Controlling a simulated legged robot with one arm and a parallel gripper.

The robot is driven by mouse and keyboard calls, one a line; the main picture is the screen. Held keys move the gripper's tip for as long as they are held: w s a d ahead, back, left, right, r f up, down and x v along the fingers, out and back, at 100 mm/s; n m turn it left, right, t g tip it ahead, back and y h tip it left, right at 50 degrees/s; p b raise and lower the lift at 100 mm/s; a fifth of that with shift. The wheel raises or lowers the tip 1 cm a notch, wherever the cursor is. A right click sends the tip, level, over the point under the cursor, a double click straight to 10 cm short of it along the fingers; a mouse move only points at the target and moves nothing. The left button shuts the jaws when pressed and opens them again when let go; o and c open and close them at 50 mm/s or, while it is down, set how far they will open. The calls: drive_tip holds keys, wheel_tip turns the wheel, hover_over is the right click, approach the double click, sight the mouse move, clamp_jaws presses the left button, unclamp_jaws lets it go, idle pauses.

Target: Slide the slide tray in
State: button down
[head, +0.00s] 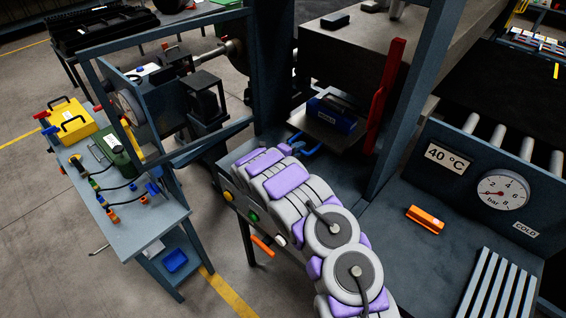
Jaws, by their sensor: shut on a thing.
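The slide tray (322,132) is a flat grey plate under the big dark press block. A blue handle (303,145) sticks out of its front edge. A dark blue block (333,114) with a pale label lies on the tray. My gripper (284,149) is at the left end of the blue handle, shut on it. My own purple and grey arm hides most of the fingers. How far the tray stands out of the press is hard to tell.
A red lever (384,97) stands upright right of the tray. Blue-grey frame posts (412,95) flank the press. An orange handle (425,219) lies on the right bench near a gauge (503,192). A workbench (125,215) with a yellow case (70,123) stands left.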

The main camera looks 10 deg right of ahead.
sight(312, 139)
drive_tip(key=x, duration=0.7)
drive_tip(key=shift+d+r+b, duration=0.25)
drive_tip(key=shift+r+b, duration=0.1)
drive_tip(key=shift+b, duration=0.05)
drive_tip(key=c, duration=1.3)
unclamp_jaws()
drive_tip(key=shift+o, duration=0.7)
drive_tip(key=shift+w, duration=0.1)
drive_tip(key=shift+r, duration=0.15)
drive_tip(key=shift+a+r, duration=0.15)
drive_tip(key=shift+a, duration=0.05)
drive_tip(key=p+v, duration=0.2)
drive_tip(key=v, duration=1.5)
